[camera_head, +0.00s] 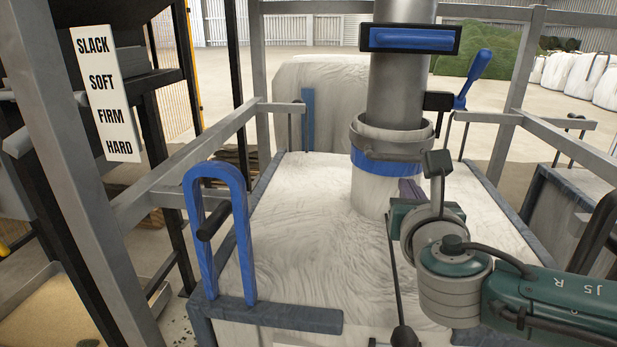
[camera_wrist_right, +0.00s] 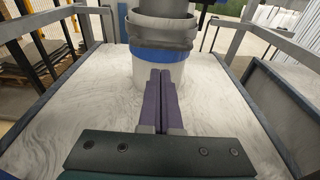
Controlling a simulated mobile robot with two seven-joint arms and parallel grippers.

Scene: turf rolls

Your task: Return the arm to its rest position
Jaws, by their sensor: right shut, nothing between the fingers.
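My right arm (camera_head: 545,297) comes in from the lower right of the head view, green and grey, and reaches over a big white bag (camera_head: 290,225). My right gripper (camera_head: 411,190) is mostly hidden behind its own wrist, with a bit of purple finger showing beside the white spout below the blue band. In the right wrist view, the two purple fingers (camera_wrist_right: 160,98) lie side by side, shut and empty. They point toward the spout (camera_wrist_right: 147,72); whether they touch it I cannot tell. My left gripper is in neither view.
A grey filling pipe (camera_head: 398,85) with a blue clamp band (camera_head: 375,168) stands over the bag. A blue lever (camera_head: 473,78) is right of it. Grey rails (camera_head: 190,155) flank the bag, and a blue loop handle (camera_head: 243,235) stands front left. A label board (camera_head: 105,95) hangs at left.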

